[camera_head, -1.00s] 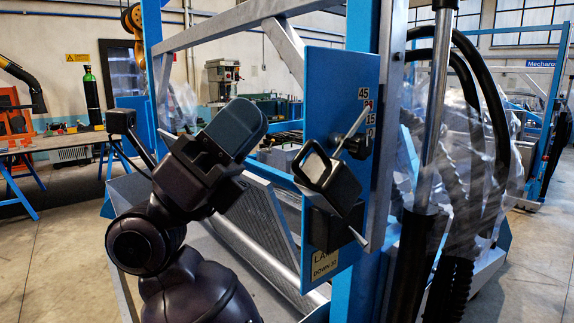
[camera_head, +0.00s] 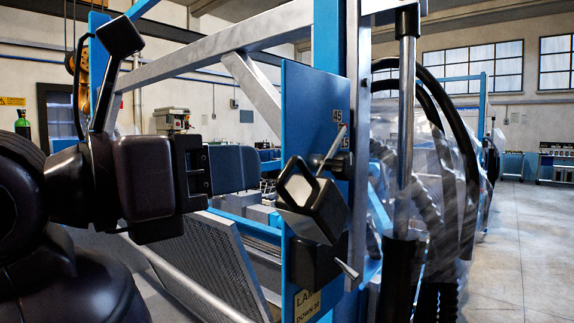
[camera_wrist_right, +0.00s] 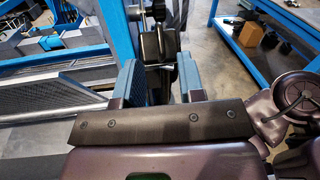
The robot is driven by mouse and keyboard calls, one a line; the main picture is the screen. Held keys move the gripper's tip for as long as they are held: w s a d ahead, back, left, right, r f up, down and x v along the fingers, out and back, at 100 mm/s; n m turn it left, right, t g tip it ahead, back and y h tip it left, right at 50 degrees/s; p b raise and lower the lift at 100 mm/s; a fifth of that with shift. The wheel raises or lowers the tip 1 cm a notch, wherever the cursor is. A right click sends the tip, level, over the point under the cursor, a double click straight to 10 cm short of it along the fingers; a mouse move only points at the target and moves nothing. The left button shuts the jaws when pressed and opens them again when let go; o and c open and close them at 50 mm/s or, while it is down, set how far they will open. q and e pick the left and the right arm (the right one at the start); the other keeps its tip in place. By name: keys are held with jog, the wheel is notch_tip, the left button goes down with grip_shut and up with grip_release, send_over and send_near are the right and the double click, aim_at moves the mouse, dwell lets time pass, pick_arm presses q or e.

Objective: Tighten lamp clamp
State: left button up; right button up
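The lamp (camera_head: 318,212) is a black box, tilted, with a pale-edged front, mounted on an upright blue plate (camera_head: 298,110). A silver clamp lever (camera_head: 333,150) with a black hub crosses the plate above it, beside a scale reading 45 and 15. A second silver lever end (camera_head: 346,269) sticks out below. A yellow label (camera_head: 307,304) reads in part "DOWN 30". My right gripper (camera_head: 237,168) points right, left of the lamp. In the right wrist view its fingers (camera_wrist_right: 160,82) are apart and empty, with black lamp-clamp parts (camera_wrist_right: 157,42) beyond them. My left gripper is out of view.
A grey mesh panel (camera_head: 205,262) lies below my right gripper. A chrome cylinder (camera_head: 406,130) and black hoses (camera_head: 455,120) stand right of the plate. A blue workbench (camera_wrist_right: 245,55) shows in the right wrist view. Open floor lies at far right.

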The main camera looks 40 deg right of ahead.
aim_at(290, 159)
jog(key=d, duration=0.8)
jog(key=shift+s, duration=0.2)
grip_shut()
